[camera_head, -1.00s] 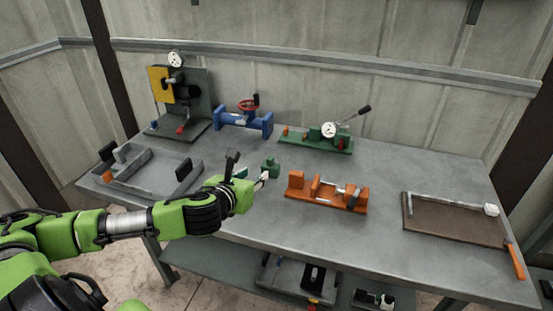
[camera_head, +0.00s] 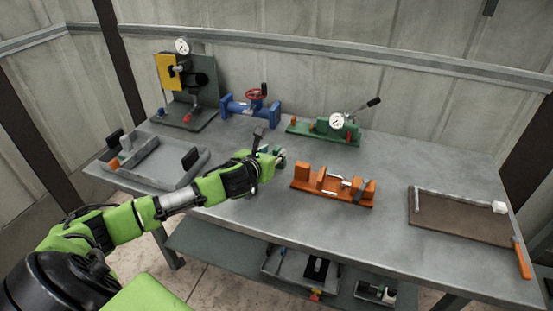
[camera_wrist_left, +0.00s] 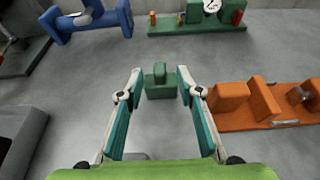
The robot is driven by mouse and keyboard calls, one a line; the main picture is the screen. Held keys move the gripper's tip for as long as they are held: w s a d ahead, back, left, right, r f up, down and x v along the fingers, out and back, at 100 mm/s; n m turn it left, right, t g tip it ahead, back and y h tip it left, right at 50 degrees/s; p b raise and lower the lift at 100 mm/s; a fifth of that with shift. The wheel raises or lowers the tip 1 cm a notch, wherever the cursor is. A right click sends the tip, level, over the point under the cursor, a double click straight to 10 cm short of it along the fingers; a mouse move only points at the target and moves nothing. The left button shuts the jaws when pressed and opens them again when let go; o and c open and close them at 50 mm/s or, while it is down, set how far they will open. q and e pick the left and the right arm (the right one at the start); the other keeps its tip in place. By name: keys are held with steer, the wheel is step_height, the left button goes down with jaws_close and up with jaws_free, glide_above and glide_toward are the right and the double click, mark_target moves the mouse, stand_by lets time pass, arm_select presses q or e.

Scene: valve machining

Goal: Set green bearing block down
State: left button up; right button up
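The green bearing block (camera_wrist_left: 161,86) stands upright on the grey table, with a rounded top on a wider base. My left gripper (camera_wrist_left: 158,76) is open, its two teal-padded fingers spread to either side of the block in the left wrist view. A gap shows between each finger and the block, and I cannot tell how far the fingertips reach along it. In the head view my left gripper (camera_head: 274,158) is at the block and mostly hides it. My right gripper is not in view.
An orange fixture (camera_head: 333,186) stands close to the right of the block. A green fixture with a dial (camera_head: 322,132) and a blue valve (camera_head: 251,107) are behind it. A grey tray (camera_head: 194,177) lies left, under my arm. A brown-bottomed tray (camera_head: 460,220) is far right.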

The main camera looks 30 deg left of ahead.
mark_target(276, 149)
arm_select(q)
steer(key=x, duration=0.3)
steer(key=shift+w+a+f, duration=0.1)
steer(key=shift+w+f, duration=0.05)
steer(key=shift+w, duration=0.05)
jaws_close()
step_height(276, 149, up, 10)
steer(key=shift+f+p, duration=0.1)
steer(key=shift+p, duration=0.2)
